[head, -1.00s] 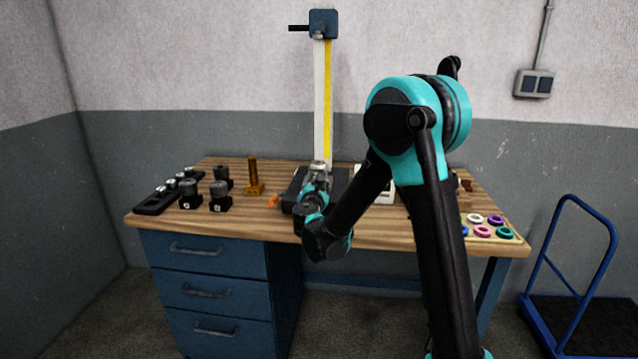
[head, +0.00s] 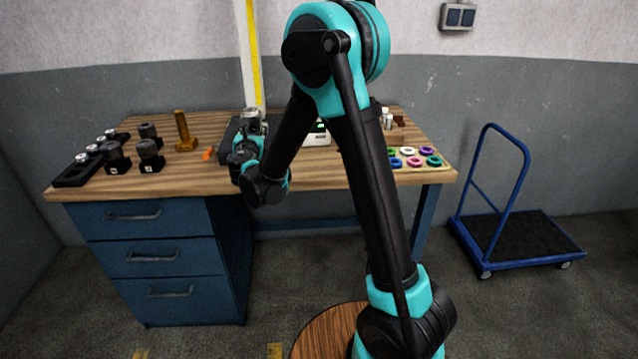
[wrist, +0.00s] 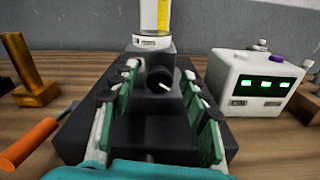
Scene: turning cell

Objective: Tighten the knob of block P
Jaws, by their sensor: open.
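Three dark blocks with round grey knobs stand at the left of the bench in the head view: a front left one (head: 117,160), a front right one (head: 150,156) and a rear one (head: 149,132). The front ones bear small white labels, too small to read, so I cannot tell which is block P. My gripper (wrist: 162,82) is open and empty, its green-padded fingers spread either side of the dark base of a column gauge. In the head view my gripper (head: 252,121) is right of the blocks, well apart from them.
The gauge base (wrist: 145,155) has a dark dial knob (wrist: 160,82). An orange-handled tool (wrist: 35,140) and brass stand (head: 185,135) lie left of it, a white display box (wrist: 255,80) right. A black rack (head: 78,172) edges the blocks. A blue trolley (head: 515,240) stands right.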

